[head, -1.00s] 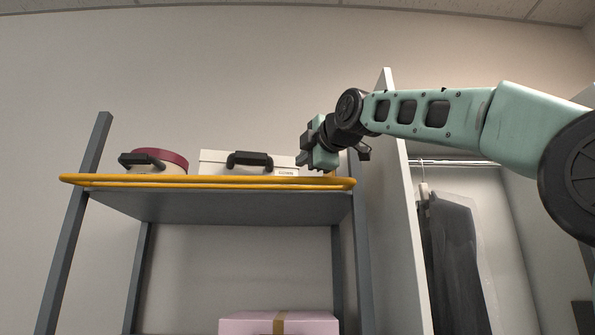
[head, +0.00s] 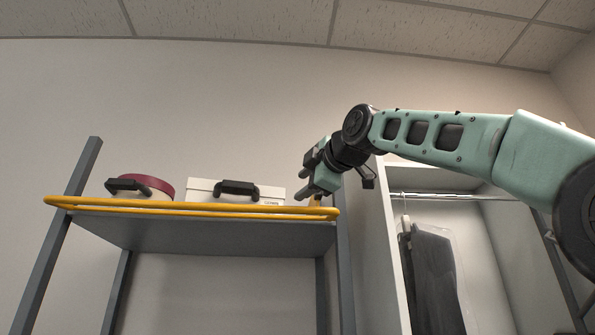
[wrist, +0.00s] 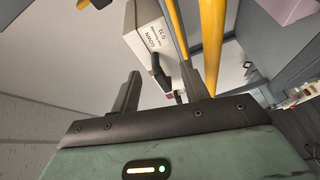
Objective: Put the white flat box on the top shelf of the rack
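The white flat box (head: 236,192), with a black handle on its front, sits on the top shelf (head: 205,229) of the rack behind the yellow rail. In the wrist view the white box (wrist: 150,42) shows its end with a printed label. My gripper (head: 302,191) is just right of the box, near the right end of the shelf, apart from the box. In the wrist view its two fingers (wrist: 160,90) are spread apart with nothing held between them.
A round box (head: 140,187) with a dark red lid and black handle stands left on the same shelf. The yellow rail (head: 190,207) runs along the shelf edge. A wardrobe with a hanging dark garment (head: 431,275) stands right of the rack. The wall above the shelf is clear.

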